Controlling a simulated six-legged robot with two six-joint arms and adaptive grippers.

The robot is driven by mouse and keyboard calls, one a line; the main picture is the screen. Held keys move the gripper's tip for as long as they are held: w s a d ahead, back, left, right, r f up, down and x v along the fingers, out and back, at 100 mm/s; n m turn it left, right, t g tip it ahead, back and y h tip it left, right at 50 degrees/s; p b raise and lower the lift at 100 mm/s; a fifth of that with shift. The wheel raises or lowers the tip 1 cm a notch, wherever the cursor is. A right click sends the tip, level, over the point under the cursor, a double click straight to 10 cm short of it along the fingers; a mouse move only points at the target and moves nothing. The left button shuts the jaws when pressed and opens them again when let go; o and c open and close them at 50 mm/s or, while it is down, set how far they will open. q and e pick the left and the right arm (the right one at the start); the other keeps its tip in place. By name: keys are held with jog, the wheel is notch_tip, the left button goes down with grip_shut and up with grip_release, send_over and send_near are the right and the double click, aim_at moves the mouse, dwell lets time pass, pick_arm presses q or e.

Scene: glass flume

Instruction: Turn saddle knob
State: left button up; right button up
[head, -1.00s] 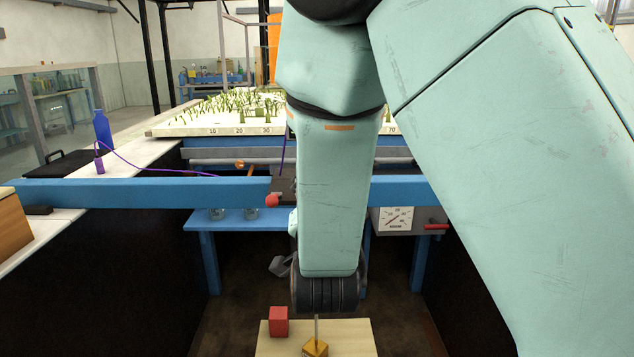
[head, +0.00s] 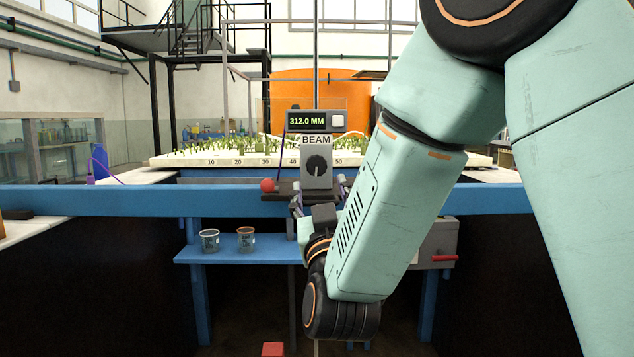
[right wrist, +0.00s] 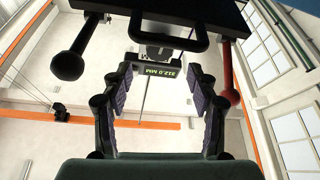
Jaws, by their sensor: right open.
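The saddle knob (head: 318,165) is a dark round knob on the front of a grey box marked BEAM. The box sits on the saddle (head: 275,194) on the blue beam, below a display (head: 308,121) reading 312.0 MM. My right gripper (head: 320,196) is just below the knob, apart from it, pointing up. In the right wrist view my right gripper (right wrist: 163,85) is open and empty, its fingers spread below a black handle loop (right wrist: 168,46). The display (right wrist: 160,71) shows upside down beyond. I cannot make out the knob there. My left gripper is not in view.
A red ball (head: 268,185) sticks out left of the saddle. The blue beam (head: 130,201) crosses the view. Two cups (head: 245,238) stand on a blue shelf below. A grey box with a red lever (head: 443,258) is at right. A red cube (head: 272,349) shows at the bottom edge.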

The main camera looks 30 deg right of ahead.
aim_at(317, 167)
jog(key=b+x, duration=0.1)
jog(key=x, duration=0.6)
jog(key=shift+w, duration=0.1)
jog(key=shift+c, duration=0.5)
jog(key=c, duration=1.1)
